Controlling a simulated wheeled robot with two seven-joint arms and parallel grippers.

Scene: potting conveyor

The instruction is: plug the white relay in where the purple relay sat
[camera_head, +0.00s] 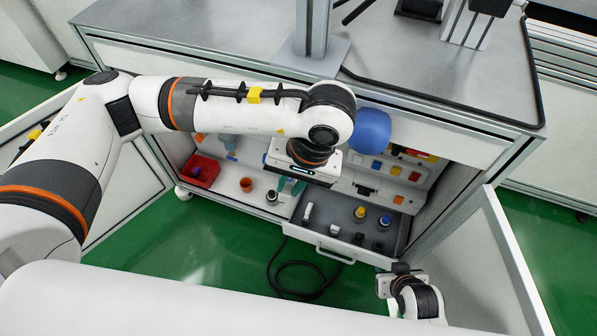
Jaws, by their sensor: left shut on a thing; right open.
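My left gripper (291,186) reaches into the open cabinet, in front of its back panel. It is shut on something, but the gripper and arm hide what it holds. I cannot pick out a white relay for certain, and no purple relay is visible. A dark socket area (365,190) lies left of the lower one. My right gripper (390,279) is open, low by the right door, away from the panel.
The grey drawer (340,240) is pulled out, holding small white pieces and yellow, blue and dark knobs. A black cable (300,278) lies on the floor.

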